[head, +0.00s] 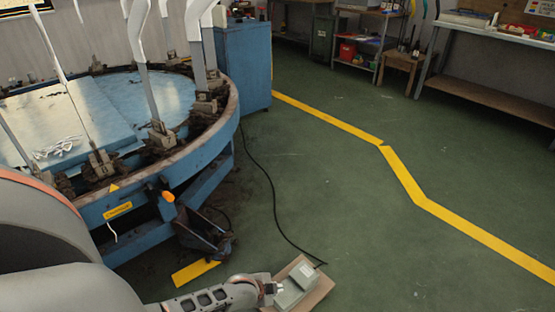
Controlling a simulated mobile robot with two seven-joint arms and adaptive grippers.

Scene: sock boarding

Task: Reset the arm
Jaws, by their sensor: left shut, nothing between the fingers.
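My left arm comes in from the lower left, and its left gripper (272,288) is low near the bottom edge of the head view. The gripper is shut with nothing seen between its fingers. It is beside a grey box (296,286) on a tan board (316,296) on the floor. I cannot tell if the fingertips touch the box. The round blue boarding machine (225,125) stands at the left, with several upright sock forms (139,50) on its rim. My right gripper does not show.
A black cable (271,190) runs over the green floor to the grey box. A dark bin-like part (203,235) hangs at the machine's front. A blue cabinet (243,65) stands behind. Benches (485,92) line the back right. The floor right of centre is clear, crossed by a yellow line (400,172).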

